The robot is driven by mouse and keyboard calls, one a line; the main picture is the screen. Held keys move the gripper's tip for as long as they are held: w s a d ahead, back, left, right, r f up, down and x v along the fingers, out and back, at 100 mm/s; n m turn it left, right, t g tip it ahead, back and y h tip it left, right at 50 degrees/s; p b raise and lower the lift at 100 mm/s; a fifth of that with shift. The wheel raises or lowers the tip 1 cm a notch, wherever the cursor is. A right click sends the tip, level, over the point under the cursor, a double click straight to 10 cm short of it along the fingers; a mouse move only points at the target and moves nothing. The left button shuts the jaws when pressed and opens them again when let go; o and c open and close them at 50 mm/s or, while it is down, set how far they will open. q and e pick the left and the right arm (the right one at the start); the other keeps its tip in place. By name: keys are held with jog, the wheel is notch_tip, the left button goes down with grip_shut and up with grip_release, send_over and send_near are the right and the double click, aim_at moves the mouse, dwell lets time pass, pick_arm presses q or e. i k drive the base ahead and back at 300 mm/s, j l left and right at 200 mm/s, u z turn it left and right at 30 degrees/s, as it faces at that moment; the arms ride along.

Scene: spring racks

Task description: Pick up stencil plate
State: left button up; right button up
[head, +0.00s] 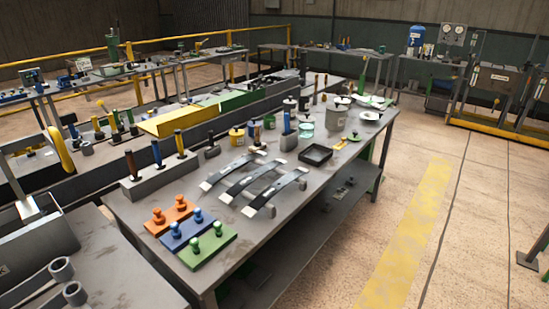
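I cannot tell for certain which thing is the stencil plate. A small flat yellow piece (341,146) lies on the grey workbench (150,199) near its right edge, just behind a square black tray (315,155). Three flat plates with paired knobs stand at the bench's near end: orange (171,217), blue (187,234) and green (207,249). Neither of my grippers shows in the head view.
Several curved steel leaf springs (252,176) lie mid-bench. Handled tools stand in a grey block (157,178). Pots, tins and a white dish (370,115) crowd the far end. Open floor with a yellow stripe (415,225) lies to the right.

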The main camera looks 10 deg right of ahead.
aim_at(338, 146)
jog(key=i+l+u, duration=0.1)
jog(key=i+l, duration=0.25)
jog(key=i+l+u, duration=0.1)
jog(key=i+l, duration=0.25)
jog(key=l, duration=0.15)
jog(key=i+l+u, duration=0.1)
jog(key=i+l, duration=0.25)
jog(key=l, duration=0.1)
